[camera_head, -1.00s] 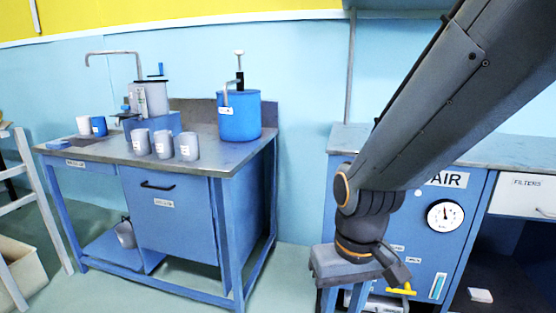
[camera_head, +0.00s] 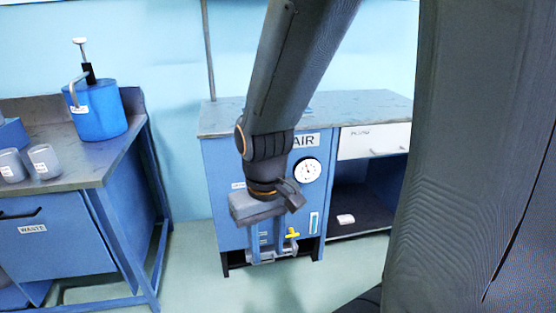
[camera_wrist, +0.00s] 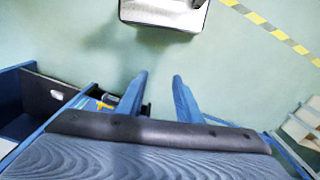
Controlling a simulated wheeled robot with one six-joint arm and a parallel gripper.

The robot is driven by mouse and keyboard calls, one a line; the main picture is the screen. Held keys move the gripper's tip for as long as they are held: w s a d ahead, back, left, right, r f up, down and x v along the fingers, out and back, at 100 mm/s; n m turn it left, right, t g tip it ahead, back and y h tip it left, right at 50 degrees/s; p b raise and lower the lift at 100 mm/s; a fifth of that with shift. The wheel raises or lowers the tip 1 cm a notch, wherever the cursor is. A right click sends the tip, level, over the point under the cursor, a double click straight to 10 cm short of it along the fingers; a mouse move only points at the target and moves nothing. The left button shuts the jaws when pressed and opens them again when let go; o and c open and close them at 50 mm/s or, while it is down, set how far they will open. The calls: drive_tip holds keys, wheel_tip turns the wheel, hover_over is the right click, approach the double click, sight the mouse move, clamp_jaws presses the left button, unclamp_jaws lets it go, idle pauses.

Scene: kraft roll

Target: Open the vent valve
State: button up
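A yellow handle (camera_head: 292,233) is on the lower front of the blue AIR cabinet (camera_head: 225,160); which valve it belongs to cannot be read. It lies just right of my gripper (camera_head: 266,248) in the head view, apart from the fingers as seen there. A small yellow part (camera_wrist: 106,104) shows left of my gripper (camera_wrist: 160,82) in the wrist view. My gripper points down with its two blue fingers apart and nothing between them. My wrist hides part of the cabinet front and some of its labels.
A round gauge (camera_head: 307,171) is on the cabinet front. A drawer (camera_head: 372,141) and an open shelf (camera_head: 350,205) are to its right. A workbench (camera_head: 60,175) with a blue canister (camera_head: 97,108) stands left. Floor (camera_head: 195,265) between them is clear.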

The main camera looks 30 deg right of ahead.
drive_tip(key=shift+c, duration=0.5)
